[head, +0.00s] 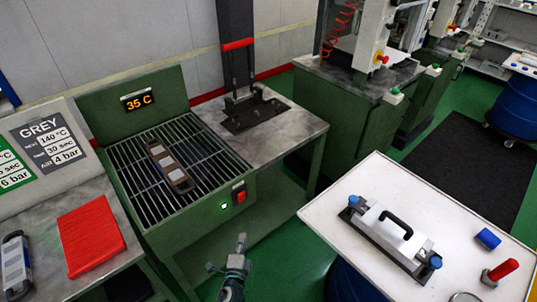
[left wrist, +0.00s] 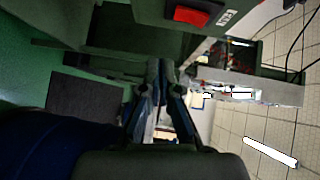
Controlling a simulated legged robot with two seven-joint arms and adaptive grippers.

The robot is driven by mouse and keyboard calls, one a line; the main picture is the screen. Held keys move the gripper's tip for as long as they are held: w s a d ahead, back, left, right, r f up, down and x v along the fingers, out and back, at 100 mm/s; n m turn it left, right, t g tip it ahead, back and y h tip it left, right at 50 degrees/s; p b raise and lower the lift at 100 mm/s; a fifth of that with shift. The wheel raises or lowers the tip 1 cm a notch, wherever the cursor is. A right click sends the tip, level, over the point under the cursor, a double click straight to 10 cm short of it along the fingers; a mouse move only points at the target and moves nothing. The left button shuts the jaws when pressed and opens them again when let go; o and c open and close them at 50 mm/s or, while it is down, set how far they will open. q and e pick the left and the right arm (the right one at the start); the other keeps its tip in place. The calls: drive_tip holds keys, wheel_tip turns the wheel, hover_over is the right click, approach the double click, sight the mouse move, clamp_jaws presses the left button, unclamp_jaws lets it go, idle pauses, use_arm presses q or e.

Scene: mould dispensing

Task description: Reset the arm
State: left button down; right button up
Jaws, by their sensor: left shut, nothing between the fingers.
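My left gripper (head: 240,247) is at the bottom middle of the head view, raised in front of the green heater bench and left of the white table. It is shut and empty. In the left wrist view its fingers (left wrist: 158,75) come together at the middle, with nothing between them. My right gripper is in neither view.
The green heater (head: 150,212) has a grille, a 35 C display (head: 138,101) and a mould part (head: 169,166) on it. The white table (head: 325,206) holds a metal mould with a black handle (head: 398,226), a blue block (head: 488,239) and a red-handled tool (head: 503,269). A red cloth (head: 90,236) lies left.

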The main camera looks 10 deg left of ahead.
use_arm(q)
drive_tip(key=s+f+n+g+p, duration=0.6)
drive_tip(key=s+f+n+g, duration=0.15)
drive_tip(key=s+f, duration=0.8)
drive_tip(key=s+f+n+g+h+p, duration=0.1)
drive_tip(key=s+f+n+g+p, duration=0.1)
drive_tip(key=s+f, duration=0.4)
drive_tip(key=s+f+n+g+h+p, duration=0.1)
drive_tip(key=s+f+n+g, duration=0.3)
drive_tip(key=s, duration=1.2)
wheel_tip(320, 180, down, 2)
drive_tip(key=shift+a+g+p, duration=0.15)
drive_tip(key=shift+g+p, duration=0.45)
drive_tip(key=shift+g, duration=0.15)
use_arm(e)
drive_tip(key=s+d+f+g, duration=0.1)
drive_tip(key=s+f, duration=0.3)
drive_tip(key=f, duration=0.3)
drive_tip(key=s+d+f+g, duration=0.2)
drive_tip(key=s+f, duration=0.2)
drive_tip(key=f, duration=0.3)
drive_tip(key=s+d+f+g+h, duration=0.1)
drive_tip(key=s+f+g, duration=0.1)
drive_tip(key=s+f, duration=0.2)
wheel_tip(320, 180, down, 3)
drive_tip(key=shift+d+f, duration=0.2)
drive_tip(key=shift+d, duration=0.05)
